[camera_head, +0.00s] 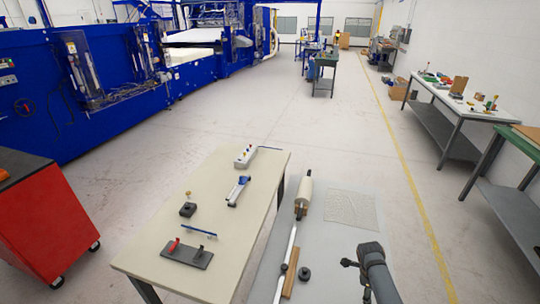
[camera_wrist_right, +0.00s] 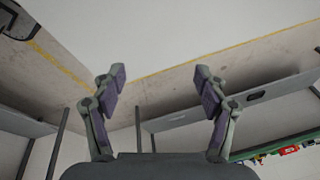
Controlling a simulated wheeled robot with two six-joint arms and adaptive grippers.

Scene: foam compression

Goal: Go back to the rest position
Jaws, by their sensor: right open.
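My right gripper (camera_wrist_right: 160,82) is open, with its two purple-padded fingers spread wide and nothing between them in the right wrist view. In the head view the dark right arm and gripper (camera_head: 358,278) show at the lower right, over the right side of the grey surface. The gripper is apart from the objects there. My left gripper is not in view. On the grey surface (camera_head: 335,265) lie a cream roll (camera_head: 304,196), a textured translucent sheet (camera_head: 351,207), a long white strip (camera_head: 287,256), a brown wooden bar (camera_head: 290,272) and a small black round piece (camera_head: 304,273).
A beige table (camera_head: 215,235) to the left holds a switch box (camera_head: 245,156), a blue-white tool (camera_head: 237,191), a black block (camera_head: 187,209) and a dark plate (camera_head: 187,256). A red cabinet (camera_head: 45,225) stands far left. Workbenches (camera_head: 455,105) line the right. Open floor lies between.

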